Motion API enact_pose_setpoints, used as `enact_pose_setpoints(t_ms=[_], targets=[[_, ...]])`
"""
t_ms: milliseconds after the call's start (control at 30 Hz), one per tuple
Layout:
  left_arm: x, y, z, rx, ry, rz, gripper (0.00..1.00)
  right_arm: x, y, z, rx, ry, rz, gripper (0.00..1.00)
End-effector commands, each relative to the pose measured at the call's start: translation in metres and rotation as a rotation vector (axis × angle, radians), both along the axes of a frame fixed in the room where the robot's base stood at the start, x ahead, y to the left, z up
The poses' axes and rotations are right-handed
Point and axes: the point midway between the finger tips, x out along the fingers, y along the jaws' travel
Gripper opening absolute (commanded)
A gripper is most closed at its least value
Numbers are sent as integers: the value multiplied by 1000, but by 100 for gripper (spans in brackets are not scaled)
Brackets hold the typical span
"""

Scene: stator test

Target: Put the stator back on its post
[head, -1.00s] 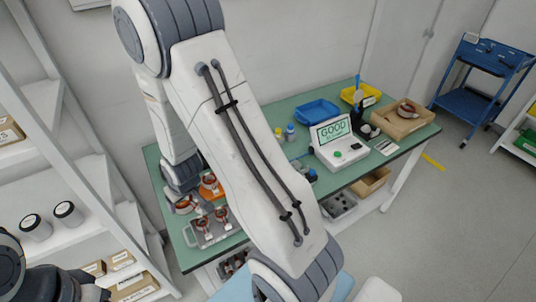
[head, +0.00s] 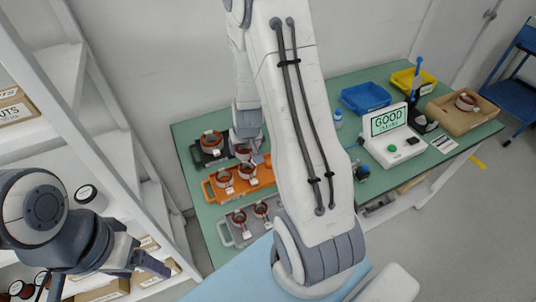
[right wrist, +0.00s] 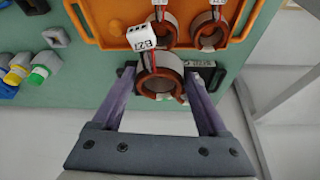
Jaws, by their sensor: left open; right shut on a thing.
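I cannot make out an empty post. My left gripper (head: 150,265) is open and empty, beside the shelf.
A grey tray (head: 228,238) with two stators is at the table's near edge. A tester showing GOOD (head: 392,135), a blue bin (head: 366,98), a yellow bin (head: 408,80) and a wooden box with a stator (head: 447,112) are at right. White shelving (head: 95,150) stands left.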

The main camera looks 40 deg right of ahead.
Motion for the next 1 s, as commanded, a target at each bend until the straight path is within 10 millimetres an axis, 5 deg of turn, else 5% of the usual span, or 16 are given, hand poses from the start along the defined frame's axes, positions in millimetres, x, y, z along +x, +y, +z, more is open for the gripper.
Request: enact_pose_setpoints(t_ms=[33, 100, 300, 1000], targets=[[0, 0, -21, 0, 0, 0, 72, -2, -21, -21, 0, -3, -66, 0], [0, 0, -31, 0, 0, -1, 72, -5, -42, -33, 1, -3, -135, 0], [0, 0, -45, 0, 0, -1, 72, -16, -80, -49, 3, -5, -255, 0], [0, 0, -67, -1, -1, -1, 72, -19, -86, -71, 4, -4, -270, 0]])
